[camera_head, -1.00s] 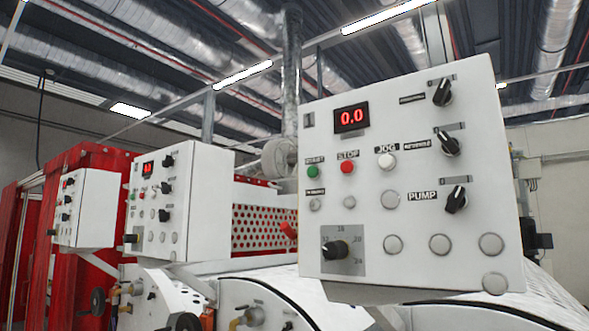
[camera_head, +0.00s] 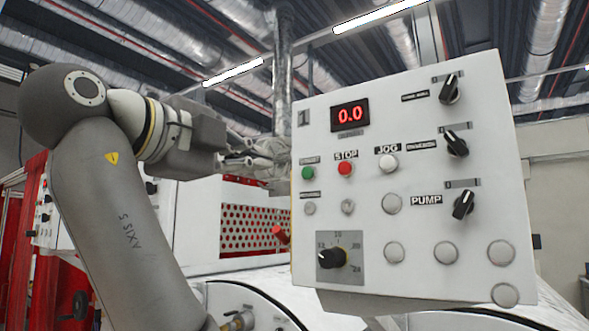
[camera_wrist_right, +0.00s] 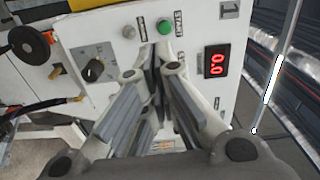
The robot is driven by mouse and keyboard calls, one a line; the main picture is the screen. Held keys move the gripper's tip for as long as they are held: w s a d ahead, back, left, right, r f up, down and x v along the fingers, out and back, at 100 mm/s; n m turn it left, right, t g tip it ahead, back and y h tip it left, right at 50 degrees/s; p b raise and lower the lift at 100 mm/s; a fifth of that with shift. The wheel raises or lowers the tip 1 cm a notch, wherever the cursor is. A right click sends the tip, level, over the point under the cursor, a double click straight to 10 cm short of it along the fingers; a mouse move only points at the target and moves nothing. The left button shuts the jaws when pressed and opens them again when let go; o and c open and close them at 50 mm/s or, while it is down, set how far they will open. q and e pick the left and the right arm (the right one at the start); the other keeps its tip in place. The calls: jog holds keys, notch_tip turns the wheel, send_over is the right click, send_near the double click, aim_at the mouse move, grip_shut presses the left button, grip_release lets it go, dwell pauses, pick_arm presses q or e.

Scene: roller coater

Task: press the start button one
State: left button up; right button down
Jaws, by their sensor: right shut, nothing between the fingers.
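The control panel marked 1 (camera_head: 395,100) is a white box with a red 0.0 display. Its green start button (camera_head: 307,173) is at the left of the top button row, left of the red stop button (camera_head: 345,169). My right gripper (camera_head: 275,168) is shut and empty, close to the panel's left edge and left of the green button. In the right wrist view the shut fingertips of the right gripper (camera_wrist_right: 161,46) point toward the green start button (camera_wrist_right: 163,27), which shows just beyond them. Whether they touch it I cannot tell. My left gripper is not in view.
A white JOG button (camera_head: 388,163), several grey buttons, a black dial (camera_head: 333,257) and three black switches (camera_head: 450,90) share the panel. A red perforated guard (camera_head: 250,228) stands behind, left of the panel. The panel's front is otherwise clear.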

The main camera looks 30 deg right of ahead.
aim_at(308, 173)
jog(key=shift+s+a+r+m, duration=0.15)
jog(key=shift+s+r+m, duration=0.25)
jog(key=shift+s, duration=0.3)
jog(key=p+x, duration=0.5)
jog(key=x, duration=0.8)
jog(key=shift+s+r, duration=0.1)
jog(key=shift+r, duration=0.05)
jog(key=shift+w+d+p, duration=0.3)
jog(key=shift+d+p, duration=0.05)
jog(key=shift+d, duration=0.2)
jog(key=shift+f, duration=0.2)
